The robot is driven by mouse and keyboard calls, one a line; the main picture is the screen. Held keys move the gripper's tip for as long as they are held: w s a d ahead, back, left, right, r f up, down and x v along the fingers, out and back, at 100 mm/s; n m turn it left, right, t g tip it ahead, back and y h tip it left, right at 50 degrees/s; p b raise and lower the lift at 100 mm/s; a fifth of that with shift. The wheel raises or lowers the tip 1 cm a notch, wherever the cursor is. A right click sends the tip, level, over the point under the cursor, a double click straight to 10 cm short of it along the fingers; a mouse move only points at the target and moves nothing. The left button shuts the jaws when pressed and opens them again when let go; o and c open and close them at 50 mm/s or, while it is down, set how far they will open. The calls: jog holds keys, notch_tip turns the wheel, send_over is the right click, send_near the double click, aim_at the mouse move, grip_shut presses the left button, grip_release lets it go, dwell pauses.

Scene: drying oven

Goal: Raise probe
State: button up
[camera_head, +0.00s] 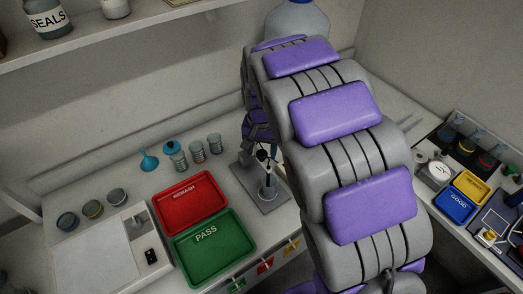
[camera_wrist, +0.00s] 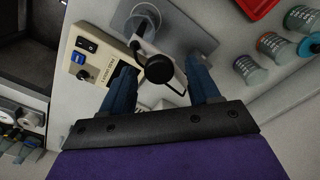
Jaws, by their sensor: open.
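The probe's stand has a grey base plate (camera_head: 262,190) on the bench, with a small clear vessel (camera_head: 268,190) on it. In the wrist view the plate (camera_wrist: 190,35) and the vessel (camera_wrist: 143,18) lie beyond my fingers. A black round part (camera_wrist: 158,68), apparently the probe's holder or knob, sits between the fingers with a thin bent metal rod beside it. My gripper (camera_wrist: 162,74) is open, one blue finger on each side of the black part; contact is not clear. The probe's tip is hidden. In the head view my arm covers much of this area.
A beige box with switches (camera_wrist: 96,66) stands close to the left finger. Red (camera_head: 190,203) and green PASS (camera_head: 214,247) trays lie left of the stand. Several lidded jars and a blue funnel (camera_head: 148,160) stand behind them. A second bench with trays (camera_head: 471,187) is at right.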

jog(key=shift+f, duration=0.15)
grip_shut()
dwell(0.5)
